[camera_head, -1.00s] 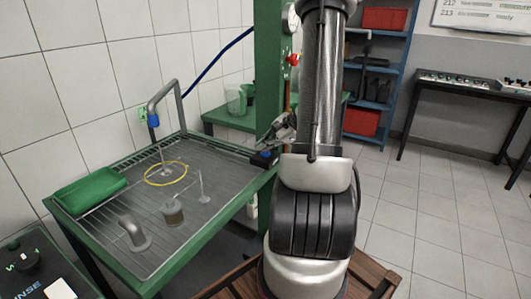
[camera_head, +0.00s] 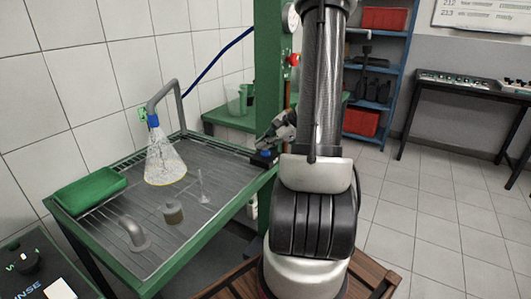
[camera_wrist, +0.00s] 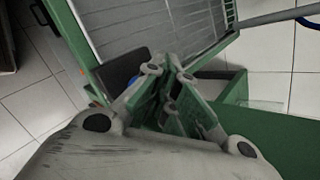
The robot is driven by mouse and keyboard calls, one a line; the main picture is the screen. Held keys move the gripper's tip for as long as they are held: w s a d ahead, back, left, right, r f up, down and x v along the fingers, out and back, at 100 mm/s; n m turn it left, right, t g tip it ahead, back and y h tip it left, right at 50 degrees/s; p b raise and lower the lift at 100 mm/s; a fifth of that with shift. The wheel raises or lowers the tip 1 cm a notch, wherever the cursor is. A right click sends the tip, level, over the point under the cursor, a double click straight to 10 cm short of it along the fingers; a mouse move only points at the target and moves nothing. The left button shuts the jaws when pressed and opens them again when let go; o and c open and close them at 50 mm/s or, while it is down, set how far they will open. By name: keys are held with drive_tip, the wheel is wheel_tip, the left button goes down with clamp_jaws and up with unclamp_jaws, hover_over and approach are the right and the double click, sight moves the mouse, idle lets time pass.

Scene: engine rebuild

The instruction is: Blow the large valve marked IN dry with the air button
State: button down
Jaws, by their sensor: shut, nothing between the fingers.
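A pale spray cone (camera_head: 163,160) comes down from the blue-tipped nozzle (camera_head: 152,121) onto the yellow ring on the wire-topped bench (camera_head: 150,252). A small thing inside the ring is veiled by the spray; I cannot tell whether it is the valve marked IN. A thin upright valve-like piece (camera_head: 203,188) stands outside the cone, to its right; no marking is legible. My gripper (camera_head: 272,145) is shut and empty at the dark box with a blue button (camera_head: 264,154) on the bench's right edge. The wrist view shows the fingers (camera_wrist: 172,78) beside the blue button (camera_wrist: 134,82).
A green tray (camera_head: 90,191) lies on the bench's left side. A short cylinder (camera_head: 173,212) and a bent grey pipe piece (camera_head: 133,233) stand near the front. A green post (camera_head: 268,70) rises close behind my gripper. A clear jug (camera_head: 236,100) stands on the rear shelf.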

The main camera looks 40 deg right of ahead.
sight(265, 153)
drive_tip(key=shift+r, duration=0.4)
drive_tip(key=shift+r, duration=2.5)
idle(0.6)
drive_tip(key=s+a+n+g, duration=0.5)
drive_tip(key=s+n, duration=0.3)
drive_tip(key=s, duration=0.4)
drive_tip(key=s+a+r+n+t+h, duration=0.1)
drive_tip(key=s+a+r+n+h, duration=0.3)
drive_tip(key=s+a+r+n, duration=0.3)
drive_tip(key=a+r+n, duration=0.4)
drive_tip(key=r+n, duration=0.1)
drive_tip(key=shift+n+t+h, duration=0.3)
drive_tip(key=shift+n+h, duration=0.1)
